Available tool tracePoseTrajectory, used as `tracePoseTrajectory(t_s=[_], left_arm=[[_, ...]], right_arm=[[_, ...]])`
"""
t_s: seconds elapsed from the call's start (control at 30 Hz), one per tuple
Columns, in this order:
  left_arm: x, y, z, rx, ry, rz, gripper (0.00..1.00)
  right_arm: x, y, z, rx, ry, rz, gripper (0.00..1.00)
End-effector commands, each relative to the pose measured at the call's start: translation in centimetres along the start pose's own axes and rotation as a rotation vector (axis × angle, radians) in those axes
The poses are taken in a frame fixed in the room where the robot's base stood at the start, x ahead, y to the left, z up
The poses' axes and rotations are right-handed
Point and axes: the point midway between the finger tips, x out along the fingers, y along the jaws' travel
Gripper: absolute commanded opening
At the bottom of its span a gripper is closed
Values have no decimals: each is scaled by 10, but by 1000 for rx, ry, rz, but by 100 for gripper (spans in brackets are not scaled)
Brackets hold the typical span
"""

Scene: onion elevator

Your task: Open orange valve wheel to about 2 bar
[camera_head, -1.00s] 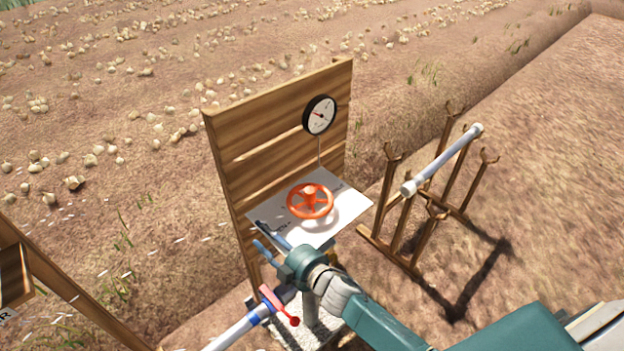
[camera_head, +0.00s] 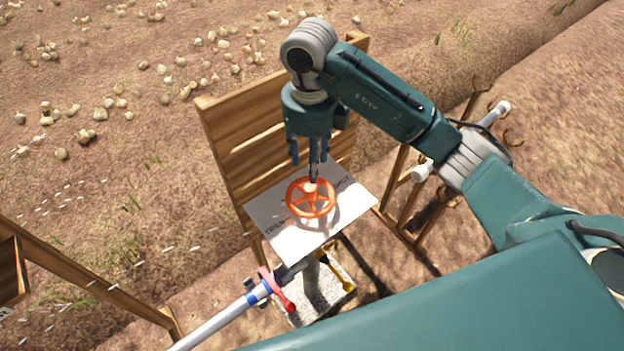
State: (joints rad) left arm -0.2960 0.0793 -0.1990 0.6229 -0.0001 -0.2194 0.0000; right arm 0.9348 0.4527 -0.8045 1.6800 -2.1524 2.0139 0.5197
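The orange valve wheel (camera_head: 311,198) lies flat above a white plate (camera_head: 262,222) with dark printed marks, in front of a wooden slat panel (camera_head: 238,140). My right gripper (camera_head: 309,165) points down from above, over the back part and hub of the wheel. Its blue-grey fingers are spread apart, and I see nothing held between them. Whether a fingertip touches the wheel cannot be told. The pressure gauge on the panel is hidden behind my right arm. My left gripper is not in view.
A pipe (camera_head: 232,318) with a red-handled valve (camera_head: 277,289) runs below the plate. A yellow handle (camera_head: 335,270) is near the stone base (camera_head: 310,310). A wooden rack (camera_head: 410,200) with a white tube stands at the right, partly behind my arm.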

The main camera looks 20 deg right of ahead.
Motion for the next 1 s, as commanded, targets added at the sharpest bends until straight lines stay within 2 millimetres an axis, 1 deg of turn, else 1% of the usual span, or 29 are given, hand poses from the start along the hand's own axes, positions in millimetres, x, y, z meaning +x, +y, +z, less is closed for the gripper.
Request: tracePoseTrajectory(t_s=[0.03,0.13,0.17,0.23,0.4,0.5,0.6,0.7,0.97,1.0], left_arm=[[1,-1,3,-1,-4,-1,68],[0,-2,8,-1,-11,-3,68],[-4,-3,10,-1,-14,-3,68],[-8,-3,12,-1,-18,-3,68],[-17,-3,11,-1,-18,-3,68],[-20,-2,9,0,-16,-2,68],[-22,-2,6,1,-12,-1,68],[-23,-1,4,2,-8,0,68],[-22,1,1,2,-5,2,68],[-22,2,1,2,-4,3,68]], right_arm=[[9,2,-1,1,5,5,43],[27,3,-2,2,9,9,43],[30,2,-2,2,8,8,43],[43,2,-2,2,8,8,43],[74,2,-3,1,8,8,43],[87,3,-2,1,6,9,43],[96,3,-1,-1,4,8,43],[101,3,-1,-1,2,8,43],[103,2,-1,-1,2,7,43],[102,2,-1,-1,2,8,35]])
